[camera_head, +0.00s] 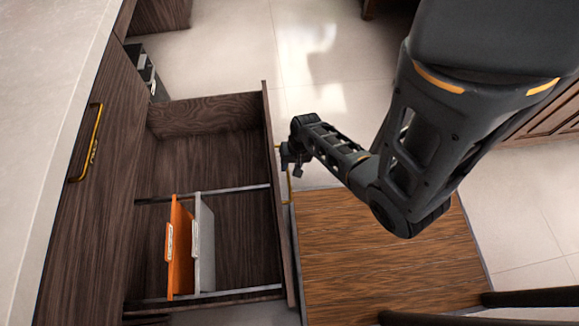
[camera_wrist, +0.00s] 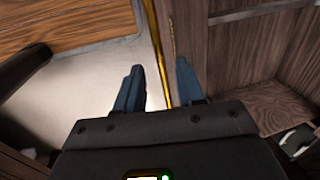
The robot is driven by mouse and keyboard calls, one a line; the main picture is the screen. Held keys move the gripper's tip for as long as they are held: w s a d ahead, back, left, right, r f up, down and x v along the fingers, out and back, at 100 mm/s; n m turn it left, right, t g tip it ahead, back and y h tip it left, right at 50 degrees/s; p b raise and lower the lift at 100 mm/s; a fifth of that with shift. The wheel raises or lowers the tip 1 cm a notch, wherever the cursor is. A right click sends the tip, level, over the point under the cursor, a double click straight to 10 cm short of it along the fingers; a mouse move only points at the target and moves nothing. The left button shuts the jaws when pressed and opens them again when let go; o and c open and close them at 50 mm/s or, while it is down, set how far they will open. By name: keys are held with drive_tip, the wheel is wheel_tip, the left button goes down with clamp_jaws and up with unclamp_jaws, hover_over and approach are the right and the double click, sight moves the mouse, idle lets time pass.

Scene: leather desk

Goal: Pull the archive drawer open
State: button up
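The archive drawer (camera_head: 210,278) is pulled out from the dark wood desk in the head view. An orange folder (camera_head: 180,245) and a light grey folder (camera_head: 204,245) stand inside it. Its gold handle (camera_head: 289,188) is on the outer face of the drawer front and also shows in the wrist view (camera_wrist: 154,45). My gripper (camera_head: 291,160) is at this handle. In the wrist view, its two blue fingers (camera_wrist: 158,85) are apart, with the handle running between them and a visible gap to the left finger. The head view does not resolve the fingertips.
The desk's light top (camera_head: 45,90) and a closed front with another gold handle (camera_head: 88,145) are at the left. A low wooden surface (camera_head: 385,260) lies right of the drawer, beneath my arm. Light tiled floor (camera_head: 235,55) is clear behind the drawer.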

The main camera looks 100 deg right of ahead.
drive_tip(key=shift+s+r+p, duration=0.2)
drive_tip(key=shift+s+r, duration=0.05)
drive_tip(key=shift+r, duration=0.9)
drive_tip(key=shift+s+r+p, duration=0.2)
drive_tip(key=shift+s+r, duration=0.05)
drive_tip(key=shift+r, duration=0.85)
